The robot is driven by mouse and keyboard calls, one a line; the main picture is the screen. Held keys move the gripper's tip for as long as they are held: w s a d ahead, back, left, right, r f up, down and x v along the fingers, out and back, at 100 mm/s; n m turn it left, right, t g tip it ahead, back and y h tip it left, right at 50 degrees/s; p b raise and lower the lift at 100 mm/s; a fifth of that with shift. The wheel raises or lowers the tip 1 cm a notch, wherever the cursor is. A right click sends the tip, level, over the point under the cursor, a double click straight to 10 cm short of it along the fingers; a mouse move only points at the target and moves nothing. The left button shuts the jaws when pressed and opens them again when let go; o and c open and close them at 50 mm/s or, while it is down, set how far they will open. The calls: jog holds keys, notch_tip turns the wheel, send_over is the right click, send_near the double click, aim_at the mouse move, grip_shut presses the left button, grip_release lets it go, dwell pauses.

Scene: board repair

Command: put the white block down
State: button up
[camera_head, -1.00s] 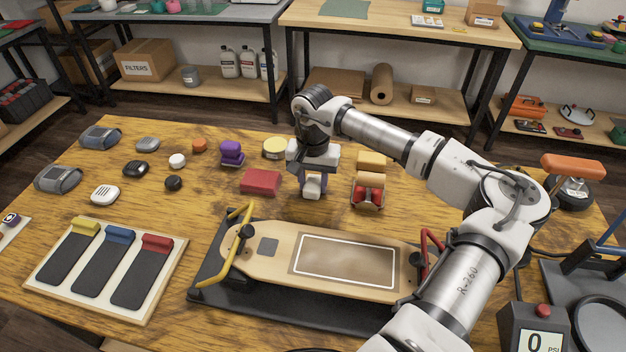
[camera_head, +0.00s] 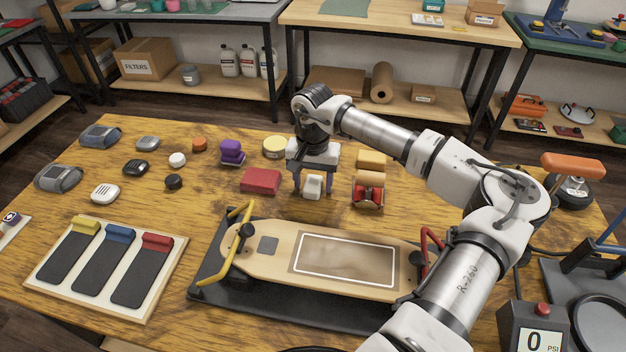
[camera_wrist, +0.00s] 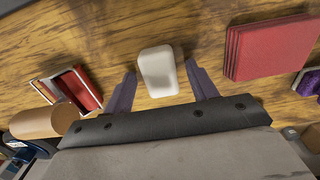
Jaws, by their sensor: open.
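The white block (camera_head: 314,186) stands on the wooden table behind the skateboard deck. It also shows in the wrist view (camera_wrist: 158,71), between the two dark purple fingers with a gap on each side. My gripper (camera_head: 313,187) is open around the block, and its fingers do not touch it. In the wrist view my gripper (camera_wrist: 161,88) has its fingers spread to the left and right of the block.
A red block stack (camera_head: 261,181) lies to the left of my gripper, and a roller in a red-sided holder (camera_head: 368,190) stands to the right. The skateboard deck (camera_head: 262,265) with its clamps is in front. A yellow block (camera_head: 371,159) lies behind right.

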aim_at(313, 183)
notch_tip(313, 183, up, 12)
jog(key=b, duration=0.1)
jog(key=shift+f, duration=0.15)
jog(key=shift+s, duration=0.1)
dwell(0.4)
